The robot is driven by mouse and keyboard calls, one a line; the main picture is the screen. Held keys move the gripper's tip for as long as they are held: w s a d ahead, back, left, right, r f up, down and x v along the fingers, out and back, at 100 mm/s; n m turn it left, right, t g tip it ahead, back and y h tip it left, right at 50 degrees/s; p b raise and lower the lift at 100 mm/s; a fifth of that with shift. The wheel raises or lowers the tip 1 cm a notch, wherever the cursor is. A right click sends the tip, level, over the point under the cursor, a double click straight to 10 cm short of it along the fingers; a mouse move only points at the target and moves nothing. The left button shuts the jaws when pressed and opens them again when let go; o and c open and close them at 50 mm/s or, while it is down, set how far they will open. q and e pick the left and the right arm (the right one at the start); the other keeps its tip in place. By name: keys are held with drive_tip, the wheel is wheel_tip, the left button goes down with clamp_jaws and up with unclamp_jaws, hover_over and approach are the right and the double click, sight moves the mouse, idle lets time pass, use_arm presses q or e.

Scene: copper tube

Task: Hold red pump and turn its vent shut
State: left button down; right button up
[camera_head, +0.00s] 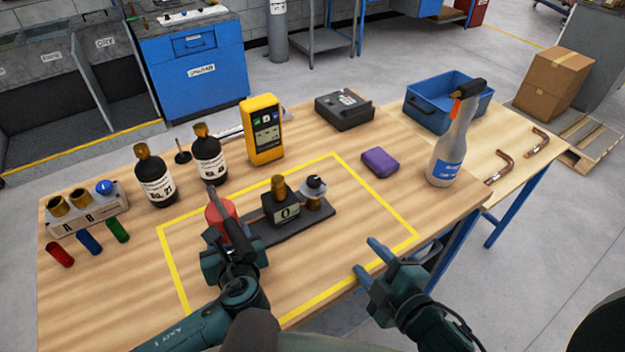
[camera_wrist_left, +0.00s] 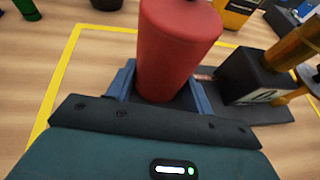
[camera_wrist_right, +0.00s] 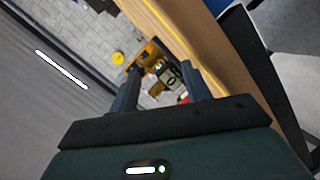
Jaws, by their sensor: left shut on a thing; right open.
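The red pump (camera_head: 221,216) stands on a dark base plate (camera_head: 322,219) inside the yellow outline; it fills the left wrist view's middle (camera_wrist_left: 178,45). My left gripper (camera_head: 232,246) is shut around its lower part, one finger each side. A dark lever rises by the pump's top. Beside the pump are a black gauge box (camera_head: 281,210) with a brass cap (camera_head: 278,185) and a silvery fitting with a black knob (camera_head: 315,184). Which part is the vent is not labelled. My right gripper (camera_head: 369,260) is open and empty at the front right, apart from the pump.
A purple block (camera_head: 380,162), spray bottle (camera_head: 452,143), yellow meter (camera_head: 264,130) and two dark bottles (camera_head: 155,178) surround the outline. A socket block (camera_head: 88,210) and coloured cylinders are left. Bare table lies between the base plate and my right gripper.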

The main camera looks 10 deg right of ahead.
sight(318, 185)
drive_tip(key=w+n, duration=0.1)
drive_tip(key=n, duration=0.3)
drive_tip(key=w+a+r+n+t, duration=0.1)
drive_tip(key=n, duration=0.3)
drive_tip(key=w+r+n+y, duration=0.1)
drive_tip(key=w+n, duration=0.1)
drive_tip(key=n, duration=0.1)
drive_tip(key=shift+a+r+n, duration=0.25)
drive_tip(key=shift+n, duration=0.15)
drive_tip(key=n, duration=0.3)
drive_tip(key=w+r+n+y, duration=0.1)
drive_tip(key=n, duration=0.2)
drive_tip(key=w+a+n+t, duration=0.1)
drive_tip(key=n, duration=0.2)
drive_tip(key=shift+w+r+n+y, duration=0.15)
drive_tip(key=shift+n+y, duration=0.15)
drive_tip(key=shift+n, duration=0.1)
drive_tip(key=n, duration=0.2)
drive_tip(key=w+n, duration=0.1)
drive_tip(key=shift+a+r+n, duration=0.25)
drive_tip(key=shift+r+n, duration=0.05)
drive_tip(key=shift+n, duration=0.1)
drive_tip(key=x, duration=1.1)
drive_tip(key=shift+w+a+r, duration=0.25)
drive_tip(key=shift+w+r, duration=0.05)
drive_tip(key=shift+c, duration=0.6)
drive_tip(key=c, duration=0.8)
